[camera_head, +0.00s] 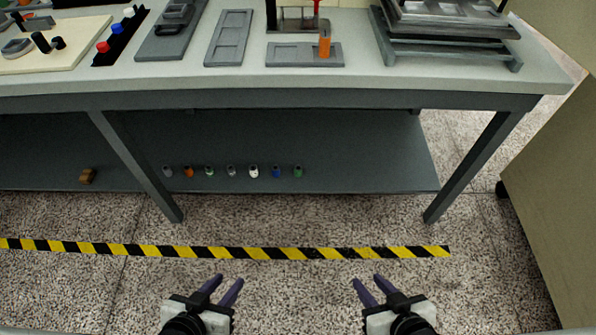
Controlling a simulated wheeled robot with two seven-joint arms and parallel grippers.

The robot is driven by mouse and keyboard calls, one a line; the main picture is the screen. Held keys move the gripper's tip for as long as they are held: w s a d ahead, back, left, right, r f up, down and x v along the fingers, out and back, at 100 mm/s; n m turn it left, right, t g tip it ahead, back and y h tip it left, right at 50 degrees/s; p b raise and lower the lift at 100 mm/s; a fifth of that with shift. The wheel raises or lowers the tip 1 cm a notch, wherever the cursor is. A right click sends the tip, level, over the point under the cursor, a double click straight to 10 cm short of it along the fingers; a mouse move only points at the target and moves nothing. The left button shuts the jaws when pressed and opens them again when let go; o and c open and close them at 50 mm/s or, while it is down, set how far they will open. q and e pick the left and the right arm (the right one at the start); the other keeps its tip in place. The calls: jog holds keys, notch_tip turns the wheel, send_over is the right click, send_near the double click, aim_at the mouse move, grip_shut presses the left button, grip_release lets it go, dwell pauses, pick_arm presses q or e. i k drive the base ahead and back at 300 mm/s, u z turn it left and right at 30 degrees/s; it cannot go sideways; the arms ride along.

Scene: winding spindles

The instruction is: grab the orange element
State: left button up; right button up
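An orange upright piece (324,46) stands at the right part of a flat grey tray (283,54) on the tabletop. A smaller orange item (188,171) stands in a row of small coloured items on the lower shelf. The view does not show which of these is the orange element. My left gripper (229,280) and my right gripper (367,280) are low in the picture, over the floor in front of the table. Both have their fingers apart with nothing between them, well away from both orange things.
The table (300,82) has a lower shelf (350,150) with several small coloured spindles and a brown block (87,176). A stacked grey fixture (450,35) is at the right. A cream cabinet (555,180) stands at far right. Striped tape (300,253) crosses the floor.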

aim_at(325, 38)
jog(key=k, duration=0.35)
jog(key=u, duration=0.85)
jog(key=i, duration=0.85)
jog(key=z, duration=0.5)
